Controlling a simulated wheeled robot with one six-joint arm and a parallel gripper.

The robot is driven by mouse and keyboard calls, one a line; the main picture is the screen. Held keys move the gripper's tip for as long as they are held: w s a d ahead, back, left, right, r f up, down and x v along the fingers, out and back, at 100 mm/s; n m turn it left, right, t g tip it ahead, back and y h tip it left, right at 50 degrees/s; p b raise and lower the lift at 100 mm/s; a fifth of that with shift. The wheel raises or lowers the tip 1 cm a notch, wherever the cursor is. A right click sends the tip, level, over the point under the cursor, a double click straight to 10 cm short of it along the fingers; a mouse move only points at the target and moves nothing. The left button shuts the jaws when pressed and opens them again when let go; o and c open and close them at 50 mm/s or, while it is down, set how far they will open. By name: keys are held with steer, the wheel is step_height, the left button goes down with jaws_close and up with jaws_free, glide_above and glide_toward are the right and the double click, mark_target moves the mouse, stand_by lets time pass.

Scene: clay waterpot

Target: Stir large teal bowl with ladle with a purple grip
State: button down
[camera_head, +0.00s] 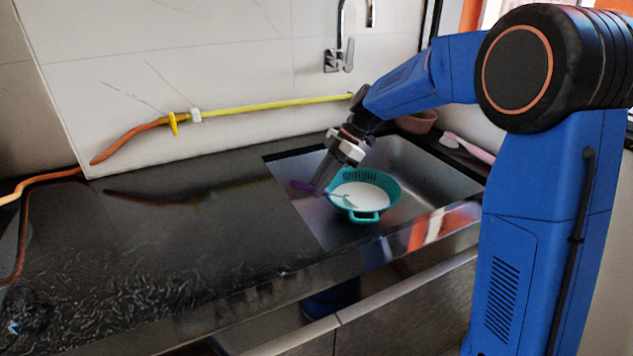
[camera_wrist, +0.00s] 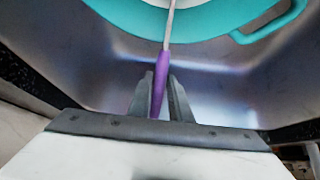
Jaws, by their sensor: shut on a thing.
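The large teal bowl (camera_head: 364,214) sits in the metal sink and has pale contents and side handles. Its teal rim and one handle also show at the top of the wrist view (camera_wrist: 245,37). The ladle's purple grip (camera_head: 302,186) sticks out to the left of my gripper (camera_head: 322,186). In the wrist view, my gripper (camera_wrist: 160,100) is shut on the purple grip (camera_wrist: 161,75), and the thin shaft runs up over the teal rim. In the head view the shaft reaches over the bowl's left side. The ladle's head is not clearly visible.
The metal sink (camera_head: 420,165) surrounds the bowl. A tap (camera_head: 340,57) stands behind it. A yellow and orange hose (camera_head: 260,108) runs along the wall. A pink bowl (camera_head: 417,121) and a pink-handled brush (camera_head: 470,148) lie at the back right. The dark counter (camera_head: 180,230) at left is mostly clear.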

steer(key=shift+w+d, duration=0.15)
steer(key=shift+d, duration=1.3)
steer(key=shift+w+d, duration=0.1)
steer(key=shift+d, duration=1.35)
steer(key=shift+w+a, duration=0.3)
steer(key=shift+w, duration=0.5)
steer(key=shift+w+a, duration=0.35)
steer(key=shift+w, duration=0.4)
steer(key=shift+w+a, duration=0.3)
steer(key=shift+w, duration=0.5)
steer(key=shift+s+a, duration=2.25)
steer(key=shift+s, duration=0.1)
steer(key=shift+h, duration=0.8)
steer(key=v, duration=0.4)
steer(key=shift+w+d, duration=0.1)
steer(key=shift+d, duration=0.2)
steer(key=h, duration=0.1)
steer(key=a+f+t+h, duration=0.1)
steer(key=h, duration=0.1)
steer(key=a+f+t+h, duration=0.1)
steer(key=h, duration=0.1)
steer(key=shift+s+a+f, duration=0.15)
steer(key=shift+s+f, duration=0.05)
steer(key=shift+s, duration=0.15)
steer(key=shift+r, duration=1.55)
